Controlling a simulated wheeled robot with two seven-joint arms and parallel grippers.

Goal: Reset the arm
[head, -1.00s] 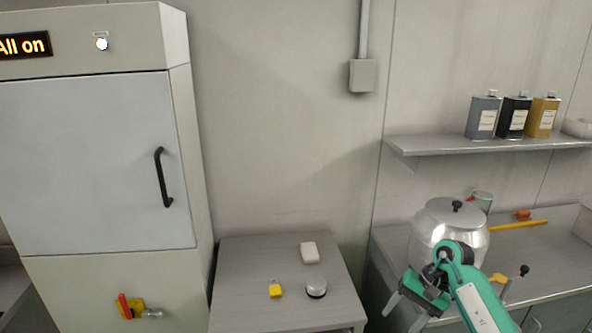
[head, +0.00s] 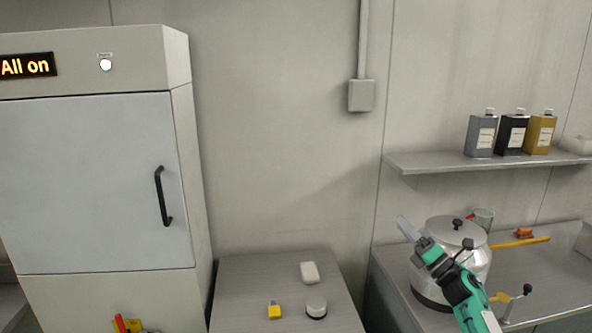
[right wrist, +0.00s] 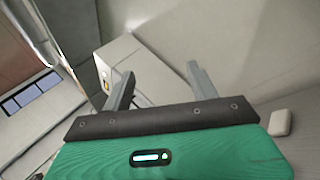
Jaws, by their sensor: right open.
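My right arm comes in from the lower right in the head view. Its green and black gripper (head: 408,230) is raised in front of the metal pot, pointing up and left, and nothing shows in it. In the right wrist view its two grey fingers (right wrist: 162,88) stand apart with nothing between them. The cabinet (right wrist: 128,62) lies beyond them. My left gripper is not in view.
A tall cabinet (head: 85,180) with a lit "All on" sign stands left. A small table (head: 245,285) bears a yellow padlock (head: 274,311), a white block (head: 309,272) and a round-topped piece (head: 316,308). The metal pot (head: 470,262) stands on the right counter below a shelf (head: 450,163) with several tins.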

